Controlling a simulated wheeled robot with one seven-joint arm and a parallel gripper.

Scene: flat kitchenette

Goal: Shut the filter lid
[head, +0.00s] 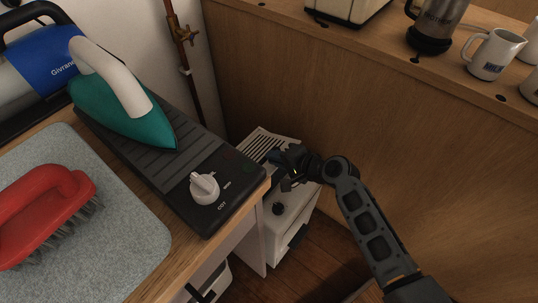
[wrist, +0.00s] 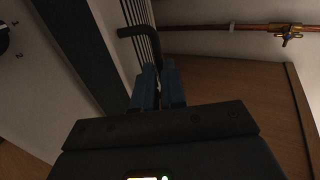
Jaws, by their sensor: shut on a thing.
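A white appliance (head: 294,212) stands low in the gap between the counter and the wooden panel. Its slatted grille top (head: 262,142), likely the filter lid, also shows in the wrist view (wrist: 138,14). I cannot tell how far the lid is open. My gripper (head: 280,160) is over the appliance top. In the wrist view its blue fingers (wrist: 158,85) are closed around the lower part of a bent dark handle (wrist: 139,30) in front of the slats. The handle's lower end is hidden between the fingers.
The left counter holds a teal iron (head: 125,112) on a black hotplate (head: 225,205) and a red brush (head: 42,205) on a grey mat (head: 130,232). The wooden panel (head: 340,110) stands close behind my arm. A copper pipe (wrist: 225,28) runs along the wall.

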